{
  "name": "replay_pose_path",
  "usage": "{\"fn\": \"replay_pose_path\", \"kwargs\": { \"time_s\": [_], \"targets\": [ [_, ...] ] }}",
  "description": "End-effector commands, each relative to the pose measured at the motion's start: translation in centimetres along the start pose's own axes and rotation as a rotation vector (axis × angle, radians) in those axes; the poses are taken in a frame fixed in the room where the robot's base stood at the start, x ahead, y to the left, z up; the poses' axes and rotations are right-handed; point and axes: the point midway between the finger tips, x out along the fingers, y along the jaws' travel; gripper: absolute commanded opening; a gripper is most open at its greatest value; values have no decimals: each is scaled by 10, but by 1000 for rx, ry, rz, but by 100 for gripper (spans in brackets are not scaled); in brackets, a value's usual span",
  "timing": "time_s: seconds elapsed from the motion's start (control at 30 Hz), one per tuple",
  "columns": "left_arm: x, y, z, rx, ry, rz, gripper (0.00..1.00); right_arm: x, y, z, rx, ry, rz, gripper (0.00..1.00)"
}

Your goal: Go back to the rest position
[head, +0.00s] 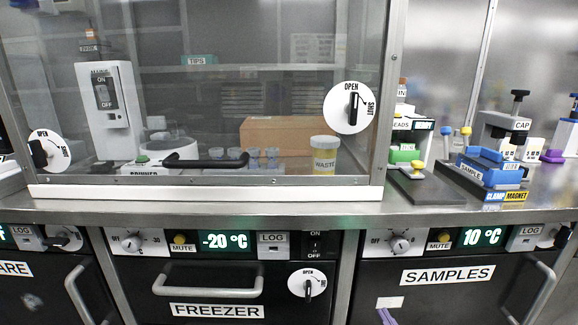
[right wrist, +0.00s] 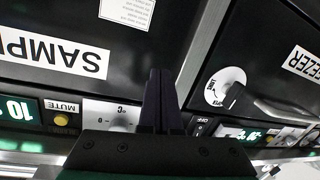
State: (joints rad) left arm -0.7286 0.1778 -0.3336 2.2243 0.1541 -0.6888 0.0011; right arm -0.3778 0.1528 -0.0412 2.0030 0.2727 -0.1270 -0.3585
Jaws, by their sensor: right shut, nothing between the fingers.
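My right gripper (head: 386,316) shows only as small purple fingertips at the bottom edge of the head view, in front of the dark samples door. In the right wrist view my right gripper (right wrist: 159,75) has its two dark fingers together, with nothing between them. The samples door (right wrist: 60,25) and the freezer front (right wrist: 285,45) lie beyond it, upside down in that view. My left gripper is in neither view.
The steel counter edge (head: 230,215) runs above the freezer drawer (head: 220,309) and the samples door (head: 450,273). Their bar handles stick out, such as the freezer handle (head: 208,291). A glass-fronted cabinet (head: 205,194) and several devices, including a blue sample rack (head: 490,170), stand on the counter.

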Motion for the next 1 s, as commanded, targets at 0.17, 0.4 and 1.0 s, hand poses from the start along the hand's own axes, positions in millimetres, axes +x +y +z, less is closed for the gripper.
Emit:
{"fn": "replay_pose_path", "kwargs": {
  "time_s": [0.17, 0.4, 1.0],
  "targets": [
    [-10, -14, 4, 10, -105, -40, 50, -45, -77, 58, 115, -375, -198, 0],
    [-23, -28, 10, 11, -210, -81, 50, -120, -133, 101, 206, -763, -319, 0],
    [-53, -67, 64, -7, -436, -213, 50, -205, -120, 152, 176, -1138, -262, 0]
  ]
}}
